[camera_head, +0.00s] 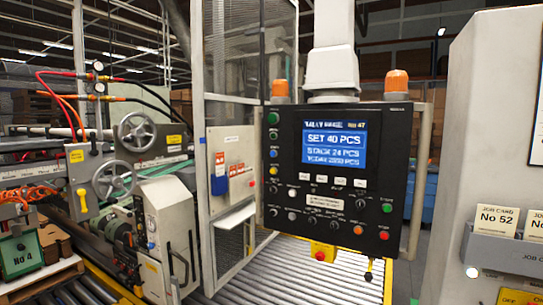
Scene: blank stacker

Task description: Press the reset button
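A black control panel (290,175) hangs at the centre right, facing me. Its blue screen (335,145) reads "SET 40 PCS". A column of small buttons runs down its left side, including a green button (272,118), a blue button (273,155) and a yellow one (273,170). An orange button (358,230) and a red button (384,236) sit at its lower right. Below the panel is a yellow box (317,246) with a red button (320,255). The button labels are too small to read, so I cannot tell which is reset. My gripper is not in view.
A roller conveyor (275,275) runs below the panel. A mesh guard (235,70) stands left of the panel, with machinery and a handwheel (137,131) further left. A pale cabinet (487,110) with a grey job-card holder (500,252) closes off the right.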

